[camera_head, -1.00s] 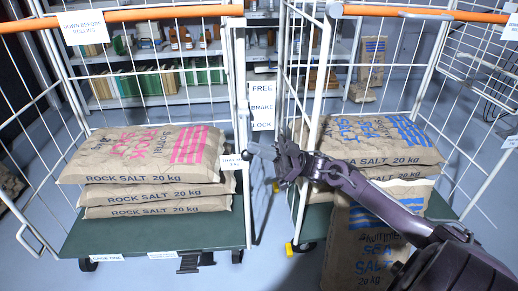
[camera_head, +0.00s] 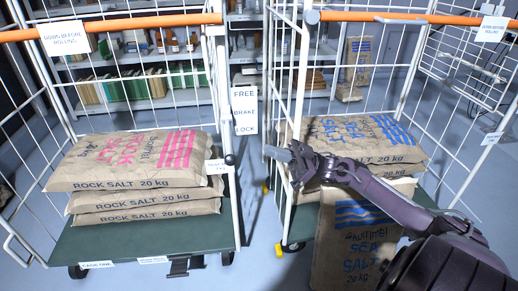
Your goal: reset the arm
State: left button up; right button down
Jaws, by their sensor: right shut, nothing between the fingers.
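My right arm comes in from the lower right. Its gripper (camera_head: 284,154) is shut and empty, held in front of the left side of the right cage trolley (camera_head: 283,200). Behind the arm, sea salt sacks (camera_head: 370,135) with blue print lie stacked on that trolley, partly hidden by the arm. A sea salt sack (camera_head: 352,245) stands upright in front of the trolley, its right side covered by my arm. My left gripper is not in view.
The left cage trolley (camera_head: 150,238) holds a stack of rock salt sacks (camera_head: 130,160) with pink print. A "free brake lock" sign (camera_head: 244,110) hangs between the trolleys. Shelves with books (camera_head: 150,85) stand behind. Orange bars (camera_head: 120,22) run across the trolley tops.

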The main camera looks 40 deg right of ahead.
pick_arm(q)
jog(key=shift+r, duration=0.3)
pick_arm(e)
jog(key=shift+s+d+f, duration=0.25)
jog(key=shift+d, duration=0.2)
